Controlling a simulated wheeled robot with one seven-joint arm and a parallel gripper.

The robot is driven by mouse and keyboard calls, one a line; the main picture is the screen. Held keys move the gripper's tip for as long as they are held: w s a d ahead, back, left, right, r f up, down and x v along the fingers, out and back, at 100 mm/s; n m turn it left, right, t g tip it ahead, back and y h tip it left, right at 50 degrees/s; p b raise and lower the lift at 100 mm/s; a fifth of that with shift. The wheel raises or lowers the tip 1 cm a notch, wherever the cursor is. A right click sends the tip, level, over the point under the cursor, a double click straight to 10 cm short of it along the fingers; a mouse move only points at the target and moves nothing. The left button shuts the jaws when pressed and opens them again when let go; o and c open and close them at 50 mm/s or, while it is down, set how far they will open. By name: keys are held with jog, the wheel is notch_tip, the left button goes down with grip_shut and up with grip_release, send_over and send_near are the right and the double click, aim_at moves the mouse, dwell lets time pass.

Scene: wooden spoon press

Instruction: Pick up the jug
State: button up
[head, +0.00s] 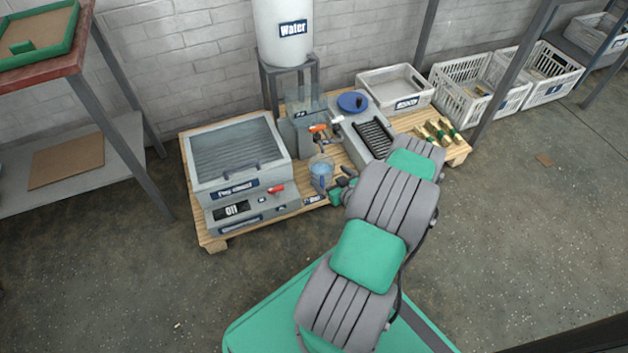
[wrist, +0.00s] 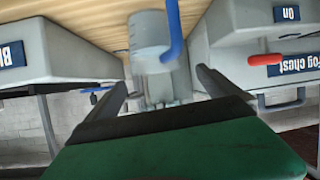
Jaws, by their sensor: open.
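The jug (head: 321,167) is a small translucent vessel with a blue tint, standing on the wooden pallet in front of the dispenser tap. In the wrist view the jug (wrist: 150,38) shows a clear grey-blue body and a blue handle on its right side. My gripper (head: 338,187) is close to the jug, at its lower right in the head view. In the wrist view my gripper (wrist: 162,78) is open and empty, with one dark finger on each side of the picture's middle. The jug is ahead of and between the fingers; contact cannot be made out.
The fog chest (head: 240,165), with a red lever, stands left of the jug. The dispenser (head: 305,128) is behind it, below the white water tank (head: 285,35). White crates (head: 460,90) stand farther right.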

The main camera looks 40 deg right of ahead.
aim_at(328, 175)
jog(key=shift+d+f+h+b, duration=0.35)
jog(key=shift+d+f, duration=0.25)
jog(key=shift+f, duration=0.35)
jog(key=b+x, duration=0.1)
jog(key=x, duration=0.2)
jog(key=b+x, duration=0.2)
jog(key=x, duration=0.1)
jog(key=shift+w+a+f, duration=0.1)
jog(key=shift+w+a, duration=0.05)
jog(key=shift+w, duration=0.25)
jog(key=shift+r, duration=0.2)
jog(key=c, duration=1.8)
